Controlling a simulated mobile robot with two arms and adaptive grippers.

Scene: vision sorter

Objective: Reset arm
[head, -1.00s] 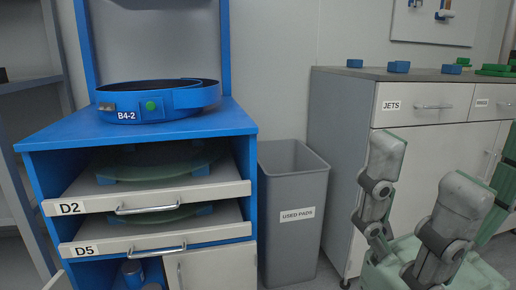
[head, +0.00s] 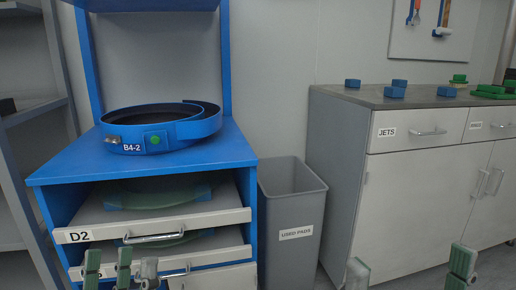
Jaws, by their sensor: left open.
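My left gripper (head: 108,262) shows at the bottom left of the head view. Only its upright green and grey finger ends are in the picture, in front of the lower drawer of the blue cabinet. They stand apart, with nothing seen between them. My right gripper (head: 410,268) shows only as two finger ends at the bottom edge, well apart, in front of the floor and the grey counter. Nothing is seen between them. The palms and both arms are out of the picture.
A blue cabinet (head: 50,176) with drawer D2 (head: 210,222) bears a blue ring-shaped holder (head: 180,133) labelled B4-2. A grey USED PADS bin (head: 292,250) stands between it and the JETS counter (head: 345,150), which carries small blue and green parts.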

